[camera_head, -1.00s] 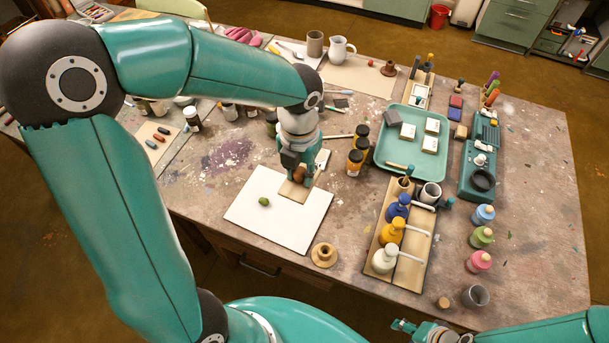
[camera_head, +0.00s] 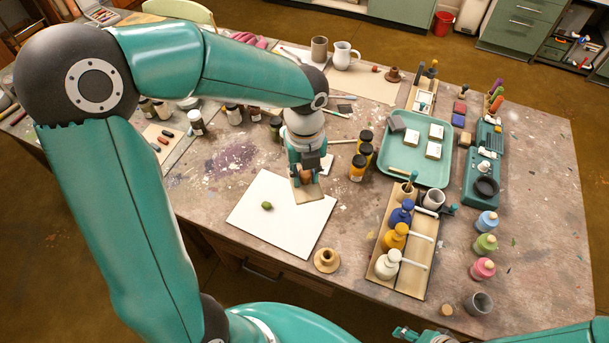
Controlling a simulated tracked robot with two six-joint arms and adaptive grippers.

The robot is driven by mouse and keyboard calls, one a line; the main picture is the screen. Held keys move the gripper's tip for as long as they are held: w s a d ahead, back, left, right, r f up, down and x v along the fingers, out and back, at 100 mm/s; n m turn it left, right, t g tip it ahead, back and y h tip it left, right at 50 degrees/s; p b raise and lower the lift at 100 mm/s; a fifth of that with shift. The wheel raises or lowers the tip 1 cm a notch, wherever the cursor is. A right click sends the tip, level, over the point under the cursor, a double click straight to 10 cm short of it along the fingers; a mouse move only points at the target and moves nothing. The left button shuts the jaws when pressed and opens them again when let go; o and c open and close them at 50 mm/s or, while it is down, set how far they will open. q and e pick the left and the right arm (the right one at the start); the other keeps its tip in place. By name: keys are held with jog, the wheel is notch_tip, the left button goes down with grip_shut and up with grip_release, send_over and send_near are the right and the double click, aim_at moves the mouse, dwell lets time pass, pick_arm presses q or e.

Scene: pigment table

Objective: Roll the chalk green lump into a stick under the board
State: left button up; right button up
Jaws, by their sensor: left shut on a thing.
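The chalk green lump (camera_head: 267,206) is a small rounded piece lying on a white slab (camera_head: 278,234) near the table's front edge. My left gripper (camera_head: 306,172) points down and is shut on the brown knob of a small tan board (camera_head: 308,193). The board is at the slab's upper right corner, to the right of the lump and apart from it. I cannot tell whether it touches the slab. My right gripper (camera_head: 404,332) is low at the bottom edge, empty-looking, its fingers too small to read.
A wooden rack (camera_head: 412,279) with blue, yellow and white bottles is further right. Dark jars (camera_head: 358,167) stand behind the board, near a green tray (camera_head: 401,159).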

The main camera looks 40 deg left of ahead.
pick_arm(q)
jog(key=a+f+n+b, duration=0.4)
jog(key=a+f+n, duration=0.1)
jog(key=n, duration=0.3)
jog(key=n+b, duration=0.3)
jog(key=b, duration=0.1)
send_near(266, 204)
notch_tip(266, 204, down, 5)
jog(key=b, duration=0.4)
jog(key=shift+f+b, duration=0.2)
jog(key=shift+b, duration=0.1)
jog(key=shift+f+b, duration=0.3)
jog(key=shift+f, duration=0.05)
